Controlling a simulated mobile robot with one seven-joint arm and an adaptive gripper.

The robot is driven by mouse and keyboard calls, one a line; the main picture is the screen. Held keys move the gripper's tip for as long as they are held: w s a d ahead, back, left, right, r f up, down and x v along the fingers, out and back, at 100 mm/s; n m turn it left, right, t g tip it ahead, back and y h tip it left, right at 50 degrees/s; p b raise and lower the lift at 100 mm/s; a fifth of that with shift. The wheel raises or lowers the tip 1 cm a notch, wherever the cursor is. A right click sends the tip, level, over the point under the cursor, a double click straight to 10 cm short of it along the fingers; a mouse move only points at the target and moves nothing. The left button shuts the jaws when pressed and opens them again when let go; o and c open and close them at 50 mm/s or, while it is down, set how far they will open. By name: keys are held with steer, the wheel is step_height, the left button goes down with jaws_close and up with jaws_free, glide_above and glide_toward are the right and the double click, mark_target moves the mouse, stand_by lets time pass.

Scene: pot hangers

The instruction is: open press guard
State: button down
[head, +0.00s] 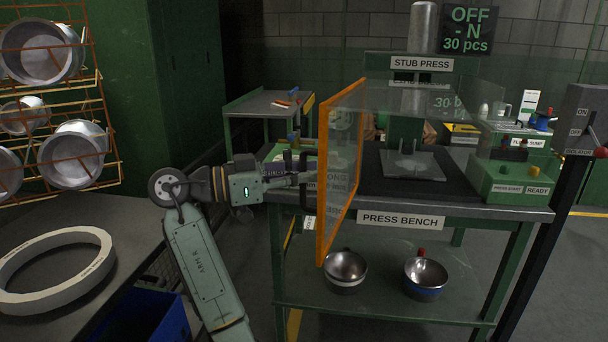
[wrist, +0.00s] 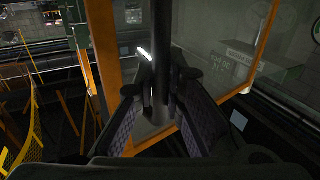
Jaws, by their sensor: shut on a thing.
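The press guard (head: 341,170) is a clear panel in an orange frame. It stands swung out at an angle from the front left of the stub press (head: 405,120). In the wrist view the guard's orange frame (wrist: 105,45) and clear pane fill the upper middle. A dark upright handle (wrist: 160,50) stands between my fingers. My gripper (head: 303,180) reaches in from the left and is shut on this handle, at the guard's outer face. The gripper hides part of the handle.
The press bench (head: 480,208) carries a green control box (head: 510,182) at right. Metal bowls (head: 345,270) sit on its lower shelf. A table with a white ring (head: 55,268) and a pot rack (head: 60,110) are at left.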

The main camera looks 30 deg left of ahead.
steer(key=shift+s, duration=0.1)
steer(key=c, duration=1.7)
jaws_free()
steer(key=shift+o, duration=0.2)
steer(key=v, duration=1.2)
